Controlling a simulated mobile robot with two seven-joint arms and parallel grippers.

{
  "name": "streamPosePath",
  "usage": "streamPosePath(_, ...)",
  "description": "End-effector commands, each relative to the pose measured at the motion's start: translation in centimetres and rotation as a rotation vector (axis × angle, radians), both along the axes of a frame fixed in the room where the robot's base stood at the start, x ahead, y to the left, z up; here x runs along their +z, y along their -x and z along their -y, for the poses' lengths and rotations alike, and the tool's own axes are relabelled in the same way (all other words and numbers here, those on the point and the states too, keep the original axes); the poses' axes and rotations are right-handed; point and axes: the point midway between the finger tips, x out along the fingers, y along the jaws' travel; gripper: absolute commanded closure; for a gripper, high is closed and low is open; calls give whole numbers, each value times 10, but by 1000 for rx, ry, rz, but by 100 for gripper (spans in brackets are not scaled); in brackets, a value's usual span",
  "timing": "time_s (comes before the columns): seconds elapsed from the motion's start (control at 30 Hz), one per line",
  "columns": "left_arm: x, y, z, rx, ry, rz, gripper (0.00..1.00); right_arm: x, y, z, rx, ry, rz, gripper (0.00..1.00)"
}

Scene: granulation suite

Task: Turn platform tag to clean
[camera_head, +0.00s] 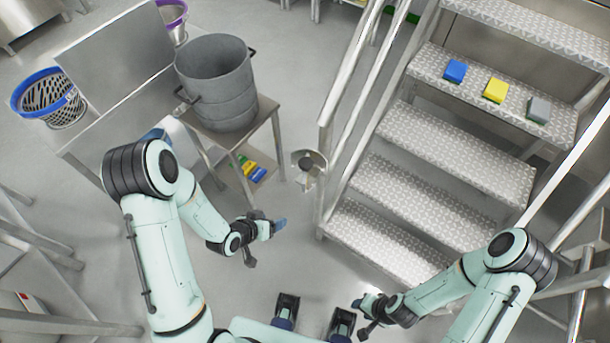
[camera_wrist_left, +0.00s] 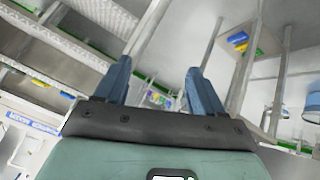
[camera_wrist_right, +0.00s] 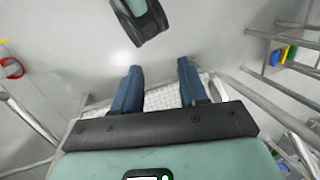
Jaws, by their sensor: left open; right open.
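The steel step platform (camera_head: 440,150) fills the right of the head view. My left gripper (camera_head: 281,226) is open and empty, below and left of the disc and apart from it; its spread blue fingers show in the left wrist view (camera_wrist_left: 158,68). My right gripper (camera_head: 358,303) is low at the front, open and empty, and shows in the right wrist view (camera_wrist_right: 160,68).
Blue (camera_head: 455,71), yellow (camera_head: 495,90) and grey (camera_head: 538,109) blocks lie on an upper step. A steel pot (camera_head: 216,85) stands on a table at left, with coloured blocks (camera_head: 251,168) on its lower shelf. Baskets stand around it. Sloping handrails (camera_head: 345,85) border the stairs.

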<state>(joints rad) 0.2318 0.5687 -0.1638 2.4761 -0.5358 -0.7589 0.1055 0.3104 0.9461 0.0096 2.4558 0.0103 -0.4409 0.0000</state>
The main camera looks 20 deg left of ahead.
Motion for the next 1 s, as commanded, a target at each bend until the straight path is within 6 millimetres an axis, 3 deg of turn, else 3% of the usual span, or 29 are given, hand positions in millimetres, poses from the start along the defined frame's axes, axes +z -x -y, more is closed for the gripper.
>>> streamPosePath(0.03, 5, -16, -9, -31, -13, 132, 32, -30, 1, 1, -4, 6, 11, 57)
streamPosePath(0.17, 56, -43, -16, -142, -15, 455, 32, -73, -7, 6, -19, 20, 47, 57)
streamPosePath(0.3, 103, -43, -12, -272, 0, 727, 32, -111, -17, 10, -33, 33, 78, 57)
streamPosePath(0.4, 125, -34, -8, -345, 13, 850, 32, -129, -24, 13, -39, 41, 95, 57)
streamPosePath(0.67, 147, -25, 0, -420, 32, 953, 32, -140, -30, 15, -45, 48, 110, 57)
streamPosePath(1.0, 147, -75, 38, -422, 33, 949, 32, -144, -37, 18, -52, 56, 127, 57)
